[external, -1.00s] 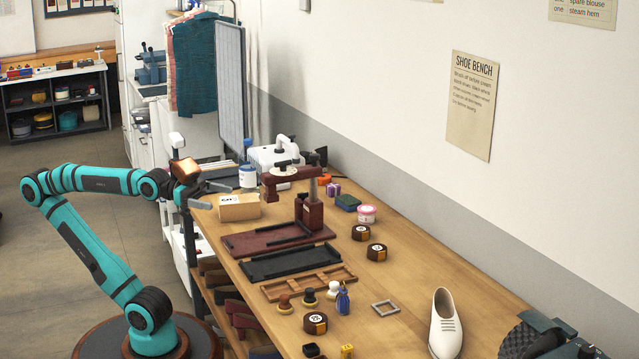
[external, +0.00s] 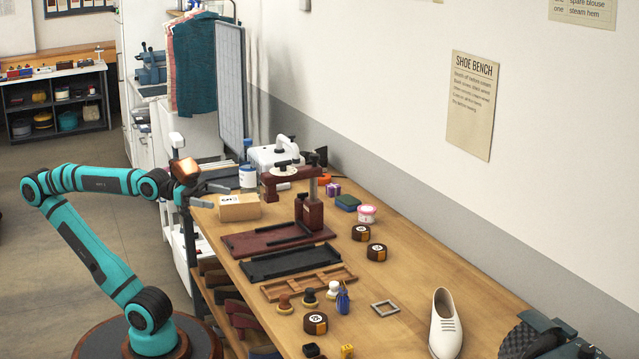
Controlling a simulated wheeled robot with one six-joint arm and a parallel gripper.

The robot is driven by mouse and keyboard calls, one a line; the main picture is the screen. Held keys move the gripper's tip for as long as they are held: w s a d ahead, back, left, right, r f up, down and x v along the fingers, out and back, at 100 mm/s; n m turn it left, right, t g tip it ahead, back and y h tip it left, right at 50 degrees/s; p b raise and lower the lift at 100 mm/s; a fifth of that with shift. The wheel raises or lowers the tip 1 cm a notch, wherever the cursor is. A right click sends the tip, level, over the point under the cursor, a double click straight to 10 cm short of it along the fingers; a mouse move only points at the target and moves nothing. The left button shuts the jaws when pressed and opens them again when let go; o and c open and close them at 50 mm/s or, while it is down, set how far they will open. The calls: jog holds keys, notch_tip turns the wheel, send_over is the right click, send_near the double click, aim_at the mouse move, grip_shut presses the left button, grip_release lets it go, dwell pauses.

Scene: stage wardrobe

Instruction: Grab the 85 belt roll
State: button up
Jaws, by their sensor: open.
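Several dark brown rolls with white number labels lie on the workbench. One roll (external: 361,232) and another roll (external: 377,252) lie near the middle of the bench, towards the wall. A third roll (external: 315,322) lies at the front, near the small knobbed brushes. The numbers are too small to read, so I cannot tell which is 85. My gripper (external: 207,196) is open and empty at the left edge of the bench, beside a cardboard box (external: 239,207). It is well away from all three rolls.
A dark red press (external: 312,212) stands behind a black tray (external: 289,263) and a wooden divided tray (external: 310,283). A white shoe (external: 445,325), a grey square frame (external: 385,308), a blue tassel-like item (external: 343,299) and a pink-lidded tub (external: 367,214) also stand here. The right middle of the bench is clear.

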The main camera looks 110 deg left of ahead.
jog(key=m+g, duration=1.6)
jog(key=m, duration=1.3)
send_over(315, 319)
jog(key=s, duration=0.2)
notch_tip(315, 319, down, 5)
jog(key=shift+y, duration=0.4)
jog(key=f, duration=0.5)
jog(key=w+f, duration=0.1)
jog(key=f, duration=0.5)
jog(key=w+f, duration=0.1)
jog(key=f, duration=0.5)
jog(key=shift+f, duration=0.2)
jog(key=c, duration=1.1)
jog(key=shift+r, duration=0.1)
